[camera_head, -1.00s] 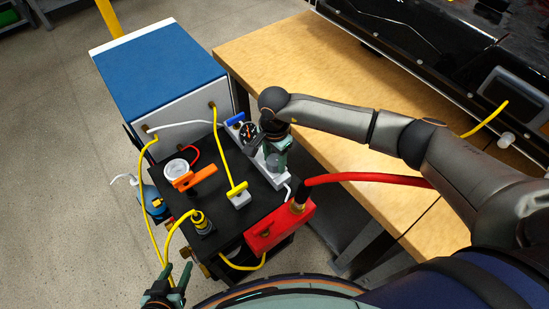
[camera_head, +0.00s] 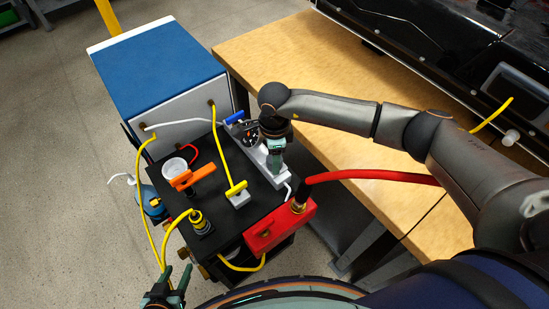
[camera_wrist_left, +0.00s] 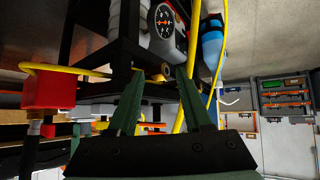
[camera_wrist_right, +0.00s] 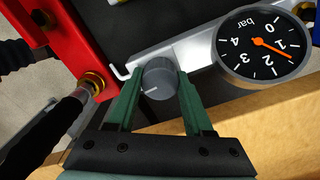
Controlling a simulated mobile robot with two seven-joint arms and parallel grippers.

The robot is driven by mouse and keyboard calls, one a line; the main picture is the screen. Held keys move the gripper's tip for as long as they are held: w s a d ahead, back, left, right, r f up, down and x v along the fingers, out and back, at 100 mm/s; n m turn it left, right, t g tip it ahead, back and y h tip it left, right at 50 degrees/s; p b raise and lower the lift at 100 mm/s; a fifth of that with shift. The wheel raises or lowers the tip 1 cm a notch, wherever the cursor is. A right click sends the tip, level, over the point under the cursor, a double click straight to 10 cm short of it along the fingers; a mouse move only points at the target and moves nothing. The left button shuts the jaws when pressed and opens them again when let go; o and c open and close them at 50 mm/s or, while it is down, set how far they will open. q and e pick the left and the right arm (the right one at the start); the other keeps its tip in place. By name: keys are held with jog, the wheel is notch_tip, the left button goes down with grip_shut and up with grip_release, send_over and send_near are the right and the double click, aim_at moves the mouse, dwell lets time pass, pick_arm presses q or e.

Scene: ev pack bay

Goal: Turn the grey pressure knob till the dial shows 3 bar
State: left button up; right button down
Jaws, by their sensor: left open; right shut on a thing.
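The grey pressure knob (camera_wrist_right: 159,79) sits on a pale bar beside the round dial (camera_wrist_right: 262,43) in the right wrist view. The dial's orange needle points between 1 and 2 bar. My right gripper (camera_wrist_right: 158,100) is shut on the knob, one green finger on each side. In the head view my right gripper (camera_head: 274,158) is over the pale bar and hides the knob; the dial (camera_head: 249,137) is partly covered. My left gripper (camera_head: 172,287) is open and empty at the lower left, apart from the black stand; its fingers spread in the left wrist view (camera_wrist_left: 160,100).
The black stand top (camera_head: 205,160) carries an orange handle (camera_head: 196,178), yellow hoses and a red block (camera_head: 280,228) with a red hose. A blue-topped cabinet (camera_head: 160,70) stands behind. A wooden bench (camera_head: 330,120) lies right. Floor at left is clear.

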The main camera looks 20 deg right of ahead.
jog(key=m, duration=0.4)
jog(key=shift+m, duration=0.3)
jog(key=m, duration=0.4)
jog(key=shift+m, duration=0.4)
jog(key=shift+c, duration=1.4)
grip_release()
notch_tip(320, 180, up, 13)
jog(key=shift+f+b, duration=0.2)
jog(key=shift+b, duration=0.2)
